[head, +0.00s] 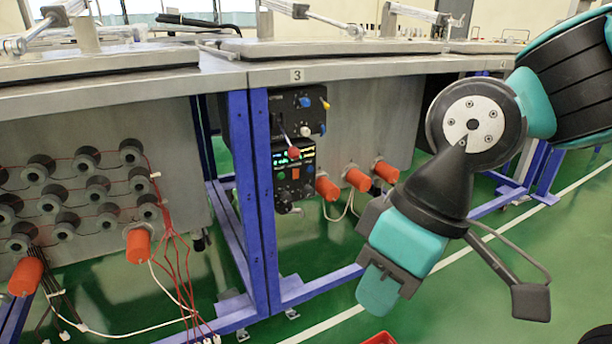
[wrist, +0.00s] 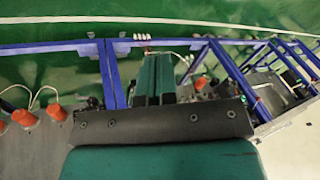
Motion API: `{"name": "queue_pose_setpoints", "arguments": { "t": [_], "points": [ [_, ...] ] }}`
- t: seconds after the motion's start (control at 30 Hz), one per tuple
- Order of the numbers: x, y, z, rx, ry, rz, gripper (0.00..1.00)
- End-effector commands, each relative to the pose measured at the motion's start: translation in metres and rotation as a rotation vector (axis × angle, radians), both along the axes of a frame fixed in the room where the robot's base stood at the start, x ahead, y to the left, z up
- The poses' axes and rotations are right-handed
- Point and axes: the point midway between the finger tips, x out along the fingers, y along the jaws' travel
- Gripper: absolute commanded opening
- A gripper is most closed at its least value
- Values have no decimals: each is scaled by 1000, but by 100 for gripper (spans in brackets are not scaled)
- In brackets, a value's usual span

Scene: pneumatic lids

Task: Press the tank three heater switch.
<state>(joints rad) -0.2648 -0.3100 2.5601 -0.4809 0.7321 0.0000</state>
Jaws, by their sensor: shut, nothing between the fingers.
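Tank three (head: 345,118) carries a small "3" label (head: 297,75) on its rim. I cannot tell which of these is the heater switch. My gripper (head: 378,290) is shut and empty, pointing down, right of and below the panel and apart from it. Its teal fingers also show together in the wrist view (wrist: 154,75).
Orange cylindrical heaters (head: 357,179) stick out of the tank front right of the panel, with white cables hanging. Blue legs (head: 262,200) stand left of the panel. A left tank (head: 90,245) has black fittings and red wires.

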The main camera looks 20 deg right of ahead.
Motion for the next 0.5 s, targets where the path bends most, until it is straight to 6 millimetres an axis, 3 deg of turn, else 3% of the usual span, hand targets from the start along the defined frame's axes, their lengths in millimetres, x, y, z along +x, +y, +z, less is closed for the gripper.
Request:
{"name": "queue_pose_setpoints", "arguments": {
  "t": [0.17,0.27,0.37,0.5],
  "points": [
    [12,5,-9,30,-48,35,0],
    [39,16,-27,95,-173,118,0],
    [85,30,-49,167,-398,239,0],
    [161,39,-77,182,-816,402,0]
  ]
}}
